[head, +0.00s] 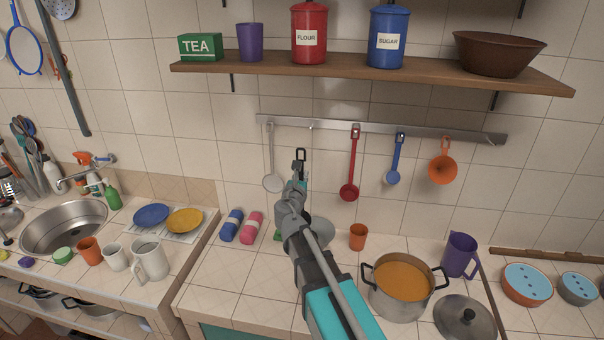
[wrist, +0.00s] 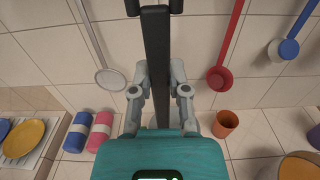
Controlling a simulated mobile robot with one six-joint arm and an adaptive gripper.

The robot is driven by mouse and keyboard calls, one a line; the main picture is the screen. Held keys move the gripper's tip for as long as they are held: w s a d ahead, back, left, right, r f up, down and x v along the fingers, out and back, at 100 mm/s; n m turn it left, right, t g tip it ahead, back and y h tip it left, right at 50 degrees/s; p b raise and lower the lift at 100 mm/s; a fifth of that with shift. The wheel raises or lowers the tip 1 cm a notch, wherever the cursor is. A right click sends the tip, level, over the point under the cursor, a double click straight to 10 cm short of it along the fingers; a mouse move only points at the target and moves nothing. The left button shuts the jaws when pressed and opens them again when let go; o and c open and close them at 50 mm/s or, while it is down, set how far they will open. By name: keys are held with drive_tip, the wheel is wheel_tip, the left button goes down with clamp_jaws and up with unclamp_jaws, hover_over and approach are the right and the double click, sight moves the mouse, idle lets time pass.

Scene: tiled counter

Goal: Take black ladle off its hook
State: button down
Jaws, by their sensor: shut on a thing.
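The black ladle (head: 300,153) shows in the head view as a dark handle with a loop at its top, rising just above my gripper (head: 298,180). In the wrist view its long black handle (wrist: 157,45) runs upright between the two fingers of my gripper (wrist: 158,88), which are shut on it. Its bowl is hidden behind my gripper. The steel rail (head: 380,130) is on the tiled wall. A small hook (head: 311,127) on it looks bare, and the handle's loop appears below it, apart from it in the picture.
A shelf (head: 370,75) is above. An orange cup (head: 358,237) and a soup pot (head: 400,305) stand below.

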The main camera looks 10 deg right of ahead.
drive_tip(key=shift+v, duration=2.85)
